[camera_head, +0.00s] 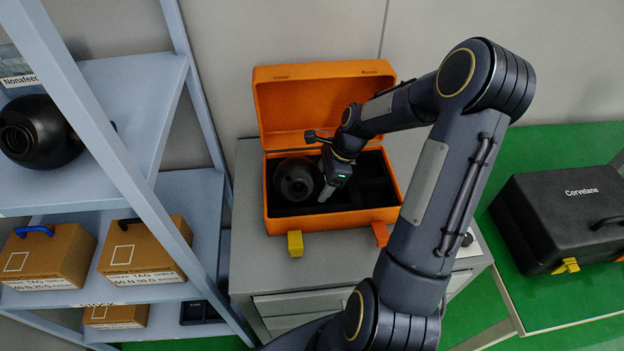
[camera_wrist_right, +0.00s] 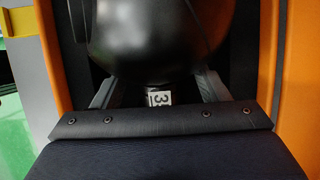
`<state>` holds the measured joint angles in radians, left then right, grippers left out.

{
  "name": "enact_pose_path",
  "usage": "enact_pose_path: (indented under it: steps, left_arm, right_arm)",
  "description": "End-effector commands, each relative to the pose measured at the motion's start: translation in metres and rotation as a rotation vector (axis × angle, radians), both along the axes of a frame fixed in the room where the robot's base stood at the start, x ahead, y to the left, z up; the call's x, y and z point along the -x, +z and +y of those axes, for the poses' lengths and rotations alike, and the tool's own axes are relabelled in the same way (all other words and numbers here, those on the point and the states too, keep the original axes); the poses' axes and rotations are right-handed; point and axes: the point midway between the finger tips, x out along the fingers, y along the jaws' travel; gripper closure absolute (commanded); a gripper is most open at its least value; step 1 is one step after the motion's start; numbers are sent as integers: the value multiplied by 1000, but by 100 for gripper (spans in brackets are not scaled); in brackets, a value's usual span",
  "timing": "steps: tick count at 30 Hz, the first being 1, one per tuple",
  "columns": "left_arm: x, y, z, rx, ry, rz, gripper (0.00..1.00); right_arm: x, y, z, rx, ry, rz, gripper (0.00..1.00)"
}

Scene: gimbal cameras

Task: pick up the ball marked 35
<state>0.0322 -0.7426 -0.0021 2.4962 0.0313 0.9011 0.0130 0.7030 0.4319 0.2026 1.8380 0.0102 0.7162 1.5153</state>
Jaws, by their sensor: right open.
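A black ball (camera_head: 296,181) lies in the left part of an open orange case (camera_head: 338,216). In the right wrist view the ball (camera_wrist_right: 158,42) fills the top middle. Below it a small white label (camera_wrist_right: 159,98) shows a sideways 3; the rest of the label is hidden. My right gripper (camera_head: 326,192) reaches down into the case just right of the ball. Its fingers (camera_wrist_right: 160,92) are open, one on each side of the ball's lower part; I cannot tell whether they touch it. My left gripper is not in view.
The case stands on a grey cabinet (camera_head: 247,252), its lid raised behind. A shelf rack (camera_head: 150,80) at left holds another dark round object (camera_head: 42,135) and several cardboard boxes (camera_head: 145,250). A black case (camera_head: 565,215) lies at right on green.

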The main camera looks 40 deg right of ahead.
Motion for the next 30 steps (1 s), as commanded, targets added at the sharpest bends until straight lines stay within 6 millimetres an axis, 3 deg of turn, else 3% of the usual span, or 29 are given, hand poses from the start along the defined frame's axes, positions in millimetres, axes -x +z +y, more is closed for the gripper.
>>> enact_pose_path:
  steps: [9, 23, 30]
  left_arm:
    - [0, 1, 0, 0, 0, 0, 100]
    - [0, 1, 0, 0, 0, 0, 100]
    - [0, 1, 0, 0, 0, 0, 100]
  right_arm:
    - [-1, -6, 3, 1, 1, -1, 32]
    - [-2, -6, 3, 1, 2, -2, 92]
    - [-2, -5, 3, 1, 2, -4, 95]
